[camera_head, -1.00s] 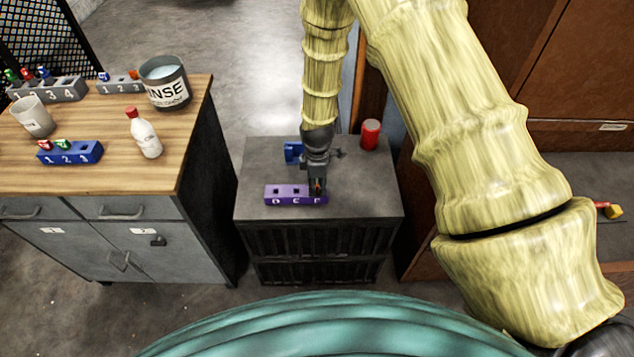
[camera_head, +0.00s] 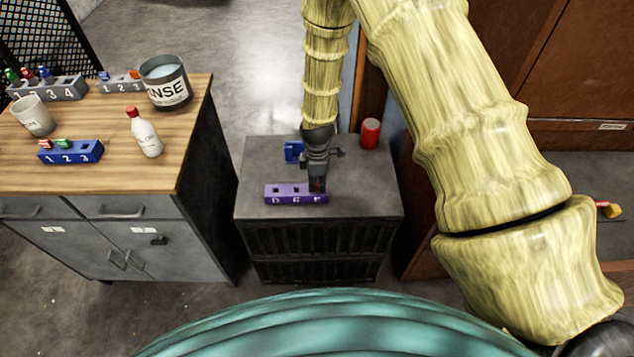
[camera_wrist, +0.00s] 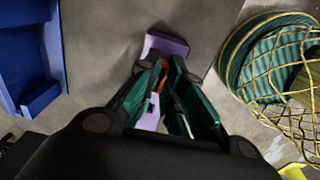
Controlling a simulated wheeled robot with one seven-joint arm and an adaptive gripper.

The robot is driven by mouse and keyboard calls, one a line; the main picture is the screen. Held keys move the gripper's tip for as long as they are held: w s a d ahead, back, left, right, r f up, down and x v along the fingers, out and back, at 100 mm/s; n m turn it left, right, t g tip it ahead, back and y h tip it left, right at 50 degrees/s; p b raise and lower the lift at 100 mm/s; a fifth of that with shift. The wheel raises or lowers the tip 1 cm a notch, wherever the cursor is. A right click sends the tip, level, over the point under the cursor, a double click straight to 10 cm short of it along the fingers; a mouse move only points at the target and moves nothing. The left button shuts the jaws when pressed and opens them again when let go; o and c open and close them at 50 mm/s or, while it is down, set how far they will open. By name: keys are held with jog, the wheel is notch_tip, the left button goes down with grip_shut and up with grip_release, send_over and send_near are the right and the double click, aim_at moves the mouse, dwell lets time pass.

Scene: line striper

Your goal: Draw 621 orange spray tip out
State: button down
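The purple holder (camera_head: 283,194), lettered D, E and F, lies on the low dark cabinet top; its D and E slots look empty. My gripper (camera_head: 317,188) points down at its F end. In the wrist view, my gripper (camera_wrist: 166,66) has its green-padded fingers close together, shut on a thin orange piece, the orange spray tip (camera_wrist: 161,76). Parts of the purple holder (camera_wrist: 168,44) show beyond and between the fingers. The tip's lower end is hidden, so I cannot tell whether it is still in its slot. The number 621 is not readable.
A blue bracket-like object (camera_head: 292,151) and a red can (camera_head: 370,134) stand on the same cabinet top (camera_head: 350,205). At left, a wooden worktop (camera_head: 110,180) holds a blue 1-2-3 rack (camera_head: 72,153), a bottle (camera_head: 147,136), a cup (camera_head: 34,117) and a rinse pot (camera_head: 166,90).

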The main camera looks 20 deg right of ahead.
jog(key=shift+r+p, duration=0.6)
jog(key=shift+r, duration=0.2)
dwell(0.5)
jog(key=shift+r+p, duration=1.55)
jog(key=shift+r, duration=0.75)
